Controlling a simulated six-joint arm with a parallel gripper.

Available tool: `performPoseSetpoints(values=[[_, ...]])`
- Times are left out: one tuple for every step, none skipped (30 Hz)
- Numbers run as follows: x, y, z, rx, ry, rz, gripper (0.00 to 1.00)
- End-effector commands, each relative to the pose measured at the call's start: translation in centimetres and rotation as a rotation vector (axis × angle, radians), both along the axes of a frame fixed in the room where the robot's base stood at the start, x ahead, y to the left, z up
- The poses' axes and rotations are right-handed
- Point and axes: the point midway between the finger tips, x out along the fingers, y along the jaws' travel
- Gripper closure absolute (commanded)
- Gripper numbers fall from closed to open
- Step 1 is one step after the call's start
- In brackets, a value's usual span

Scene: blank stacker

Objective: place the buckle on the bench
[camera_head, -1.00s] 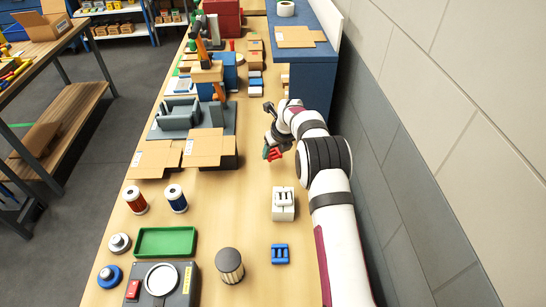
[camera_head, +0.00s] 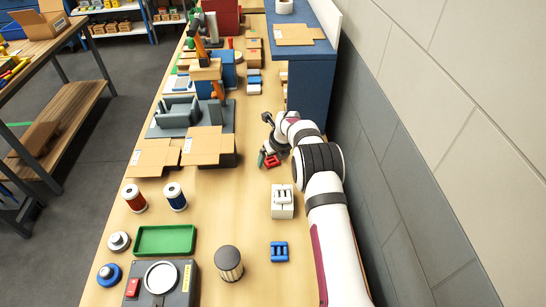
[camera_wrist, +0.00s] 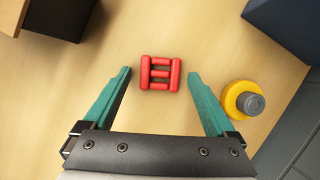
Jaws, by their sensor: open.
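A red buckle (camera_wrist: 160,73) with several bars lies flat on the wooden bench (camera_head: 225,200). In the wrist view it sits between the tips of my gripper (camera_wrist: 160,76), with a clear gap on both sides. The teal fingers are spread open and hold nothing. In the head view the red buckle (camera_head: 271,161) shows small, just beside a finger of my gripper (camera_head: 266,159), partly hidden by the arm.
A white block with a buckle-like piece on top (camera_head: 283,208) and a blue buckle (camera_head: 279,251) stand nearer the camera. A yellow-and-grey round item (camera_wrist: 243,100) is right of my gripper. A blue cabinet (camera_head: 310,85) and wall flank the right.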

Motion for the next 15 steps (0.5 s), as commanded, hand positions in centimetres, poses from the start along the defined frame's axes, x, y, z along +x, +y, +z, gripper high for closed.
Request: performPoseSetpoints(values=[[0.0,0.0,0.2,0.000,-0.001,0.000,0.09],[0.0,0.0,0.5,0.000,-0.001,0.000,0.09],[-0.2,-0.1,1.0,0.000,-0.002,0.000,0.09],[-0.4,-0.2,1.4,0.000,-0.001,0.000,0.09],[-0.5,-0.3,2.1,0.000,-0.002,0.000,0.09],[-0.9,-0.4,3.0,0.000,-0.003,-0.002,0.09],[-1.2,-0.6,3.7,0.000,-0.003,-0.002,0.09],[-1.5,-0.7,4.5,0.000,-0.002,-0.003,0.09],[-1.9,-0.9,5.6,0.000,-0.003,-0.003,0.09],[-2.2,-1.0,6.4,-0.001,-0.004,-0.003,0.09],[-2.5,-1.1,7.1,-0.001,-0.004,-0.002,0.09],[-2.9,-1.3,8.1,-0.001,-0.003,-0.002,0.09],[-3.2,-1.4,8.7,-0.001,-0.003,-0.002,0.09],[-3.4,-1.5,9.3,-0.002,-0.002,-0.001,0.09],[-3.6,-1.6,9.9,-0.001,-0.002,-0.001,0.09]])
